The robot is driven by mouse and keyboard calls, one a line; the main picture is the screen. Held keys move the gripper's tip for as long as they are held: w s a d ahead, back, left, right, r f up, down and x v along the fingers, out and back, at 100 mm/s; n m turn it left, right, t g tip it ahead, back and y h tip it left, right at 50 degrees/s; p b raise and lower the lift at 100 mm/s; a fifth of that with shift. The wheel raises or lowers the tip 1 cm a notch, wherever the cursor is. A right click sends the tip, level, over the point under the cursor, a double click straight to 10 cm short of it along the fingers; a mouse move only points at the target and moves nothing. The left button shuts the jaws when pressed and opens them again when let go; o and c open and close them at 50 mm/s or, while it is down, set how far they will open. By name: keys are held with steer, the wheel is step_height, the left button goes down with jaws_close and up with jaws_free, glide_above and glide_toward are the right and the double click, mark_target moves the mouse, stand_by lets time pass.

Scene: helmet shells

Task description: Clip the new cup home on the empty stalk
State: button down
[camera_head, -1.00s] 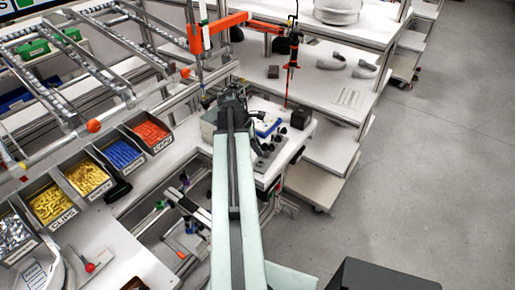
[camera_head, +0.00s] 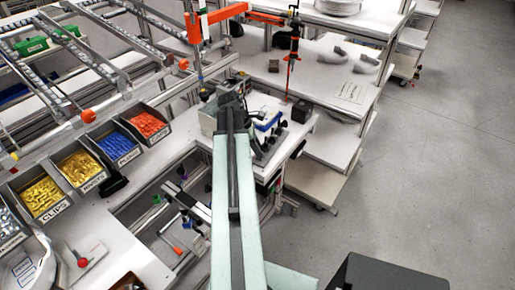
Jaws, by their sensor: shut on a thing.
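My gripper (camera_head: 231,99) is at the far end of my pale green arm, over the left part of a bench unit (camera_head: 297,133) with a blue-edged white part (camera_head: 268,122). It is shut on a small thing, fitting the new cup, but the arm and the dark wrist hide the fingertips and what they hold. Several small black knob-like pieces (camera_head: 283,124) stand on the unit just right of the gripper. I cannot make out which, if any, is the empty stalk.
Bins of red (camera_head: 147,123), blue (camera_head: 116,145) and yellow (camera_head: 80,167) parts line the left. An orange hoist arm (camera_head: 215,16) and a hanging driver (camera_head: 294,45) are beyond the gripper. A dark block (camera_head: 301,112) sits on the unit's right. Open floor (camera_head: 440,170) lies at right.

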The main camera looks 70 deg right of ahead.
steer(key=shift+f, duration=0.5)
steer(key=c, duration=1.1)
jaws_free()
steer(key=shift+o, duration=0.2)
steer(key=shift+r, duration=0.1)
steer(key=p+v, duration=0.7)
steer(key=shift+r, duration=0.3)
steer(key=shift+w+a, duration=0.1)
